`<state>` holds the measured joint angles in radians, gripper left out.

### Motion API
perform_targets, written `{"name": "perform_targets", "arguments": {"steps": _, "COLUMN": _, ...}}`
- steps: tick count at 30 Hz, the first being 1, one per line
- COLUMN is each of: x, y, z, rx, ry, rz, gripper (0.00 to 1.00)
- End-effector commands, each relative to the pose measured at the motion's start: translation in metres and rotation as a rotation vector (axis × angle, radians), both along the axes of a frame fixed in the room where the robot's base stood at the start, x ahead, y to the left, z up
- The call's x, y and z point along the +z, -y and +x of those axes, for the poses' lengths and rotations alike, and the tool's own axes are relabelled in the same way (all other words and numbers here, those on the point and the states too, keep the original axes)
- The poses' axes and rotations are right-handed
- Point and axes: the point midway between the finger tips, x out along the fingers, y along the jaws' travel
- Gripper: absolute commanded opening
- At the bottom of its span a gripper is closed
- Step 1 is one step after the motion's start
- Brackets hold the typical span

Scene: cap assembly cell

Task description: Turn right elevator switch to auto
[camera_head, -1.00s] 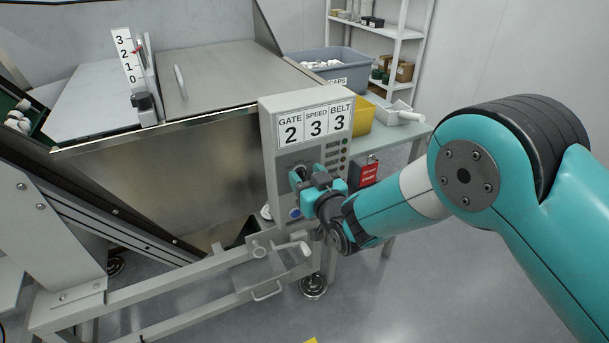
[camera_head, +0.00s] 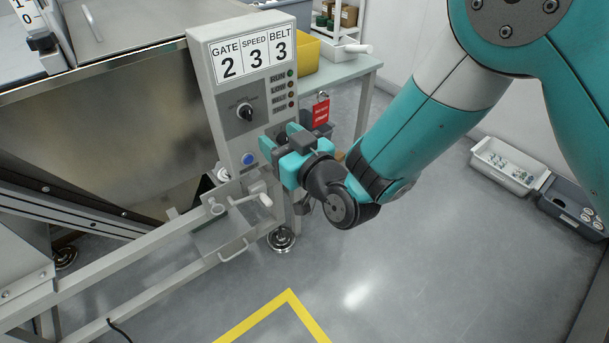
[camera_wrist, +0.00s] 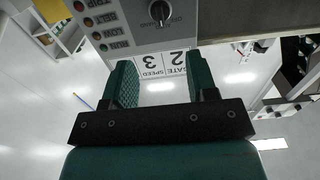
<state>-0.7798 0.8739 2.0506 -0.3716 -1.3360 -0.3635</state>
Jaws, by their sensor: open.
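The grey control box (camera_head: 207,75) carries a black rotary switch (camera_head: 245,112) on a dark plate, above a blue button (camera_head: 249,159). In the wrist view the panel appears upside down, with the switch (camera_wrist: 159,12) at the top edge. My gripper (camera_wrist: 160,88) shows there with its two green fingers spread and nothing between them.
The display reads gate 2, speed 3, belt 3. Several indicator lamps (camera_head: 291,90) run down the panel's right side. A red tag (camera_head: 321,113) hangs beside the box. A crank handle (camera_head: 250,200) sits below. Open floor lies at right, with bins (camera_head: 505,165) by the wall.

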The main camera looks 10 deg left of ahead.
Motion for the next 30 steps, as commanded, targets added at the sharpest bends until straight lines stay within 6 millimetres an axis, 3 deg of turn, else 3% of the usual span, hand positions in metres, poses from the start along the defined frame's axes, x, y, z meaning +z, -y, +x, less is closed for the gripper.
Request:
{"name": "perform_targets", "arguments": {"steps": 1, "x": -0.009, "y": 0.006, "z": -0.004, "rx": -0.002, "ry": 0.001, "rz": 0.002, "gripper": 0.53}}
{"name": "perform_targets", "arguments": {"steps": 15, "x": -0.003, "y": 0.046, "z": -0.039, "rx": -0.001, "ry": 0.001, "rz": 0.0, "gripper": 0.53}}
{"name": "perform_targets", "arguments": {"steps": 30, "x": 0.001, "y": 0.053, "z": -0.044, "rx": 0.0, "ry": -0.002, "rz": -0.001, "gripper": 0.53}}
